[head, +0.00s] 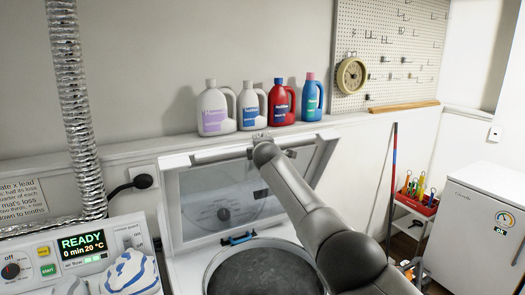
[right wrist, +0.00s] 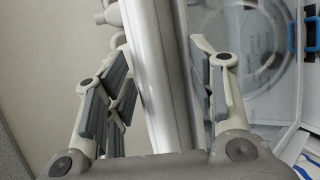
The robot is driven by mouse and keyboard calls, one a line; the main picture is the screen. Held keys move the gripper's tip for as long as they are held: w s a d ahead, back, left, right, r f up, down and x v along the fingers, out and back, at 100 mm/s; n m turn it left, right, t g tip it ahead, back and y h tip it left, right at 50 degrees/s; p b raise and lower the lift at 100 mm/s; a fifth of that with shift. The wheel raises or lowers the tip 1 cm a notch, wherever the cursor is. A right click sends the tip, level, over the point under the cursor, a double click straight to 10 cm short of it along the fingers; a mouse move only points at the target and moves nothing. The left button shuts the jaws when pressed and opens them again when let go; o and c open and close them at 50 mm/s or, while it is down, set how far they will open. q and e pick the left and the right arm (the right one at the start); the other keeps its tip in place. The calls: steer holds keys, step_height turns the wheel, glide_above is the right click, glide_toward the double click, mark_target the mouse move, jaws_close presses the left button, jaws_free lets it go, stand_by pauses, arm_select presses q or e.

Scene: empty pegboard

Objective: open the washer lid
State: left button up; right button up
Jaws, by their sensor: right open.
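The washer (head: 186,272) stands at the lower middle of the head view, with its round drum opening (head: 262,272) uncovered. Its lid (head: 188,210) is raised, tilted back near upright toward the wall ledge, with a clear window and a blue catch (head: 238,239) by its lower edge. My right arm reaches over the washer, and my right gripper (head: 258,140) is at the lid's top edge. In the right wrist view the right gripper (right wrist: 160,65) is open, with a finger on each side of the lid's edge (right wrist: 150,90); I cannot tell if they touch. My left gripper is out of view.
Several detergent bottles (head: 215,110) stand on the ledge behind the lid. A control panel reading READY (head: 82,245) and a blue-striped white bundle (head: 130,272) are at left. A pegboard (head: 395,45), red tool caddy (head: 417,203) and small white fridge (head: 478,225) are at right.

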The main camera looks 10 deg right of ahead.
steer(key=shift+s+a, duration=0.1)
steer(key=shift+s, duration=0.05)
steer(key=shift+s+r, duration=0.1)
steer(key=shift+s, duration=0.1)
steer(key=v, duration=1.1)
stand_by(0.4)
